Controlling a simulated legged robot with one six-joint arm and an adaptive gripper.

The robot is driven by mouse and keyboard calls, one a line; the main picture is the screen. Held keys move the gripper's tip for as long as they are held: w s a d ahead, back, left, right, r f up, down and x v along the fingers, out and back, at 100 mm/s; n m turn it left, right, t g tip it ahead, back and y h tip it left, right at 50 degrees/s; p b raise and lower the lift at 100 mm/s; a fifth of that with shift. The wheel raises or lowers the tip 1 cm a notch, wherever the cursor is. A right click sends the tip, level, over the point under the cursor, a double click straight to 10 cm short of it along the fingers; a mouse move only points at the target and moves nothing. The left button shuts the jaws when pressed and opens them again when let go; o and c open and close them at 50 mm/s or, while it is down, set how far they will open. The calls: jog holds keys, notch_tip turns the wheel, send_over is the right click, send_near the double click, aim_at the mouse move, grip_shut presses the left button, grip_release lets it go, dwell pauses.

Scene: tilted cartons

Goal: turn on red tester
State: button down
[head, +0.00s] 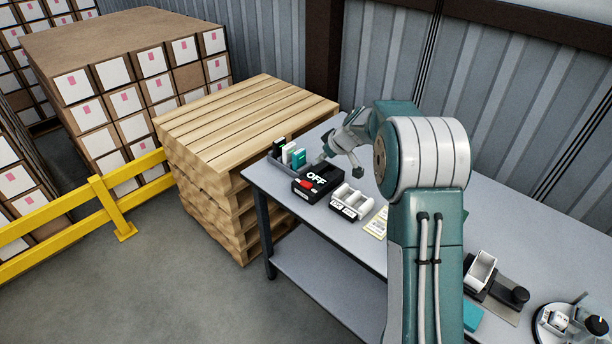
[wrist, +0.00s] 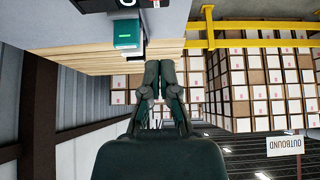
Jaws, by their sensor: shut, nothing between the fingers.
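The tester (head: 316,181) is a black box on the grey table in the head view. It has a red part on its near side and white "OFF" lettering on its top.
A tray (head: 287,166) with several small boxes stands left of the tester. A teal box (wrist: 127,34) shows in the wrist view. A white-and-black holder (head: 351,201) sits right of the tester. Stacked wooden pallets (head: 240,110) stand against the table's left end. A yellow rail (head: 100,190) is further left.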

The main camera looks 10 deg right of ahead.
jog(key=shift+w+d+f, duration=0.1)
jog(key=shift+d, duration=0.2)
send_over(307, 185)
notch_tip(307, 185, down, 9)
jog(key=shift+w+r, duration=0.1)
jog(key=shift+r, duration=0.1)
jog(key=shift+s+d+f, duration=0.15)
jog(key=shift+f, duration=0.4)
jog(key=shift+s+d+f, duration=0.1)
jog(key=shift+f, duration=0.45)
jog(key=shift+d+f, duration=0.1)
jog(key=shift+f, duration=0.5)
jog(key=shift+s+f, duration=0.1)
jog(key=shift+f, duration=0.25)
jog(key=shift+s+d+f, duration=0.1)
jog(key=shift+s, duration=0.05)
